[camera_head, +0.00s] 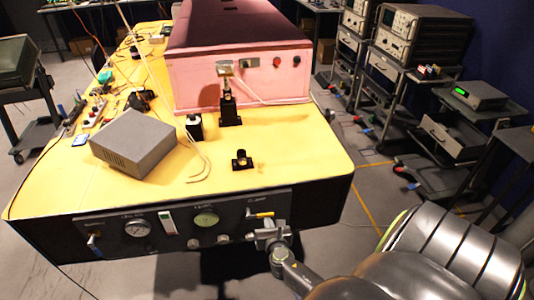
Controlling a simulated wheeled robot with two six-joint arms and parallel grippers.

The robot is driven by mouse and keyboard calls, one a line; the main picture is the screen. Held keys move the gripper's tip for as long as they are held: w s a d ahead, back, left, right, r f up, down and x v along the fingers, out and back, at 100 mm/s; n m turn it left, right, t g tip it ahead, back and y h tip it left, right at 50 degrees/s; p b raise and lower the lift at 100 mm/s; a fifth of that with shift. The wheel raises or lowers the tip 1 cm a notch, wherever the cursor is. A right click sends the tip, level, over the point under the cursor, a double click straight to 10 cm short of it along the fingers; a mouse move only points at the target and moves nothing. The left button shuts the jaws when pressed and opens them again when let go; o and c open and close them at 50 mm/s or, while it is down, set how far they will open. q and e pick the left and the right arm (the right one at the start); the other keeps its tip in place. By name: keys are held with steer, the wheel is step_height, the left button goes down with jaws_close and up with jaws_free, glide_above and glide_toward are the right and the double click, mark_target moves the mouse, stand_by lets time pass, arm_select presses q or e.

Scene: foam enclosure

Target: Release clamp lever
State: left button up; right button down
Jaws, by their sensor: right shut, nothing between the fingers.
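The clamp lever (261,215) is a small yellow handle on the dark front panel (175,227) of the bench, near the panel's right end under a label. It lies roughly level. My right gripper (266,231) is just below the lever, in front of the panel, shut with nothing seen between its fingers. Whether the fingertips touch the lever cannot be told. My right arm comes in from the lower right. My left gripper is not in view.
The yellow bench top (310,160) carries a pink foam enclosure (245,75), a grey box (137,141) and small black mounts. The panel has round gauges (137,228) and another lever (94,243) at left. Instrument carts (405,40) stand at right. Floor right of the bench is partly clear.

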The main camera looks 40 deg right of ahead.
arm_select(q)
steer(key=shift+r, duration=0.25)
arm_select(e)
steer(key=shift+r, duration=0.25)
